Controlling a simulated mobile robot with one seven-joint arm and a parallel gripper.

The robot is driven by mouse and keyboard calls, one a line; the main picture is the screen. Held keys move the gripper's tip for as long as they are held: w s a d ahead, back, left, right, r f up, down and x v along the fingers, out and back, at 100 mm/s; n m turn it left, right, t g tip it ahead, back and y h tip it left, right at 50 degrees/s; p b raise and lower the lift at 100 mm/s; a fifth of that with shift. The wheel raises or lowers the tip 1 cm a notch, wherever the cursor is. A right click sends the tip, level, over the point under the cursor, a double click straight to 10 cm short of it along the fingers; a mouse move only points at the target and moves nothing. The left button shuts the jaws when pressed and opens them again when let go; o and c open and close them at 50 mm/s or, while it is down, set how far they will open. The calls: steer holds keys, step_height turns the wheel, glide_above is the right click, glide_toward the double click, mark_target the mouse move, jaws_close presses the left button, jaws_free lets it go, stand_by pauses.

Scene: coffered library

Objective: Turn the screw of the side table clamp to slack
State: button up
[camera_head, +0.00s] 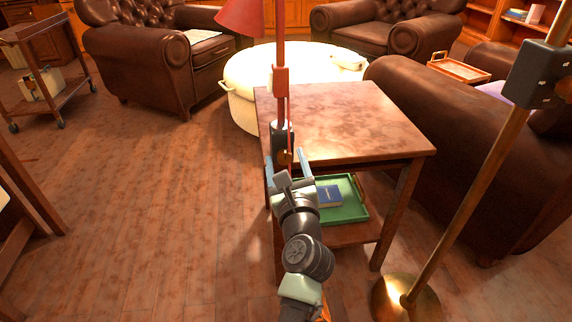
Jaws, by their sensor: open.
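The side table (372,112) has a brown wooden top and a lower shelf. A dark grey clamp (281,131) sits at its left edge, under the red post of a lamp (280,85). A small brass-coloured screw (286,157) shows below the clamp, partly hidden by my gripper. My gripper (285,158) is open, with one pale finger on each side of the screw. I cannot tell whether the fingers touch it.
A green tray (349,210) with a blue book (329,196) lies on the lower shelf. A brass floor stand (405,299) is at the right, near a brown leather sofa (430,120). A round cream ottoman (255,72) stands behind the table.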

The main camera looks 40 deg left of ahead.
jaws_close()
stand_by(0.3)
